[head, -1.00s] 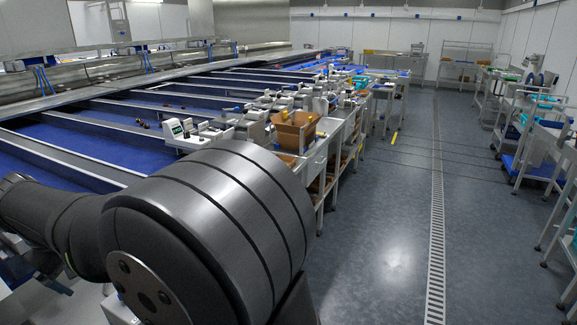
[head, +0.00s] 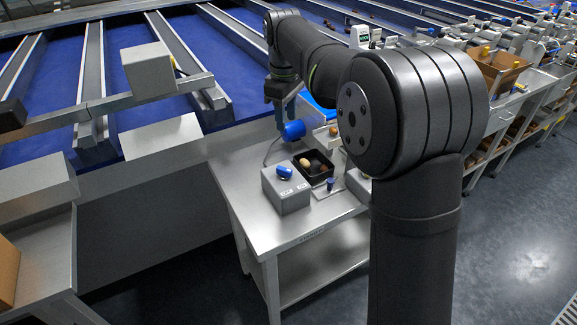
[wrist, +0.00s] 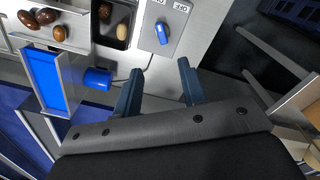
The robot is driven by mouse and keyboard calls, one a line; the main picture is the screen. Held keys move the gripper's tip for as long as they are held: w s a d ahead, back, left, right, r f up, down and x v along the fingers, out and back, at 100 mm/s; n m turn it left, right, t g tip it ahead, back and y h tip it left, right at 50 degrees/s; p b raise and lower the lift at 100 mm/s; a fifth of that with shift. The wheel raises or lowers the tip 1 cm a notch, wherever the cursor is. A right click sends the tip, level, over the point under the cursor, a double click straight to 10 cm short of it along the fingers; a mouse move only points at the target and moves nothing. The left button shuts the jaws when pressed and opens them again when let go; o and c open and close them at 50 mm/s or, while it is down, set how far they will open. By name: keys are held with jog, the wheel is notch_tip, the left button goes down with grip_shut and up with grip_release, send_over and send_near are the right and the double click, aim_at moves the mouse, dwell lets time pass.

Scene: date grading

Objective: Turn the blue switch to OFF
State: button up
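The blue switch (head: 284,172) is a small knob on top of a grey box (head: 288,197) on the metal side table. Two small labels lie on the box top near the knob; I cannot read for sure which one it points at. In the wrist view the blue switch (wrist: 161,33) shows whole, beyond the fingertips and roughly in line with the gap between them. My gripper (wrist: 160,68) is open and empty, its two dark blue fingers apart and not touching the switch. In the head view my gripper (head: 281,97) hangs above the back of the table.
A black tray (head: 326,180) with brown dates stands beside the box. A blue-bottomed tray (wrist: 45,80) and loose dates lie at the wrist view's left. The table's front (head: 262,228) is clear.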

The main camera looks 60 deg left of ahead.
aim_at(288, 170)
jog(key=shift+n, duration=0.3)
jog(key=f, duration=1.7)
jog(key=shift+w+f, duration=0.15)
jog(key=shift+w, duration=0.1)
jog(key=shift+c, duration=0.5)
grip_shut()
